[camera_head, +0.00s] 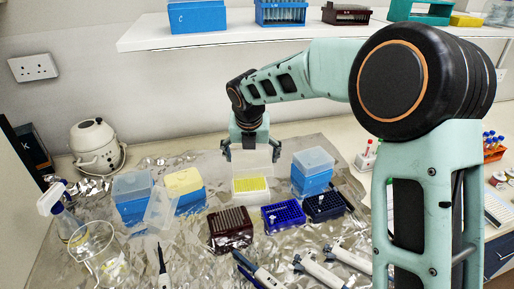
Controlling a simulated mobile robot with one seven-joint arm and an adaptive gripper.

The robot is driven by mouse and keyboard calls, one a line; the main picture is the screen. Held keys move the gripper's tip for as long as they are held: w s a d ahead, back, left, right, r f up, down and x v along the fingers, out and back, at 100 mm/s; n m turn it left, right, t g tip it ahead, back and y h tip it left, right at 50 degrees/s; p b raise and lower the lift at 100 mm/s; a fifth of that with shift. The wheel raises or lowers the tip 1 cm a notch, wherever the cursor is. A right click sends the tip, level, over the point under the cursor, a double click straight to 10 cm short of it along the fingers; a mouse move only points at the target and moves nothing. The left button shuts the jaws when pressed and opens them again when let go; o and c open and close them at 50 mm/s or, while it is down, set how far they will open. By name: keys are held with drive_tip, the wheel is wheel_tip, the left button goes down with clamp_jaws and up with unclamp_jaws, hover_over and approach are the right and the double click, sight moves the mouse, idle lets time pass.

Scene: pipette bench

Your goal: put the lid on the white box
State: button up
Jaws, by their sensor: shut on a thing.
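The white box (253,198) stands on the foil in the middle of the bench, its top full of yellow pipette tips. My gripper (251,153) is directly above and slightly behind it in the picture, pointing down. Its fingers are spread wide and shut on a clear, whitish lid (251,158), one finger at each side. The lid's lower edge appears just above the tips; I cannot tell whether it touches the box. The lid is see-through and its outline is faint.
Blue tip boxes stand left (132,199) and right (312,174). Another clear lid (161,209) leans at the left. A dark red rack (231,229) and blue racks (283,217) sit in front. Several pipettes (318,270) lie nearest. The shelf (215,34) hangs above, behind my arm.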

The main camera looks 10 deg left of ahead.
sight(249, 157)
drive_tip(key=shift+w+a+f+p, duration=0.3)
drive_tip(key=shift+w+f+p, duration=0.1)
drive_tip(key=shift+w+f, duration=0.2)
drive_tip(key=shift+w+a+f+p, duration=0.35)
drive_tip(key=shift+w+f, duration=0.15)
drive_tip(key=shift+w, duration=0.1)
wheel_tip(249, 157, down, 4)
drive_tip(key=b, duration=0.4)
drive_tip(key=shift+f+b, duration=0.25)
drive_tip(key=shift+b, duration=0.05)
drive_tip(key=shift+r+p, duration=0.25)
drive_tip(key=shift+p, duration=0.05)
drive_tip(key=shift+f, duration=0.1)
drive_tip(key=shift+f, duration=0.45)
drive_tip(key=shift+f, duration=0.7)
drive_tip(key=shift+f, duration=0.15)
drive_tip(key=shift+f, duration=0.25)
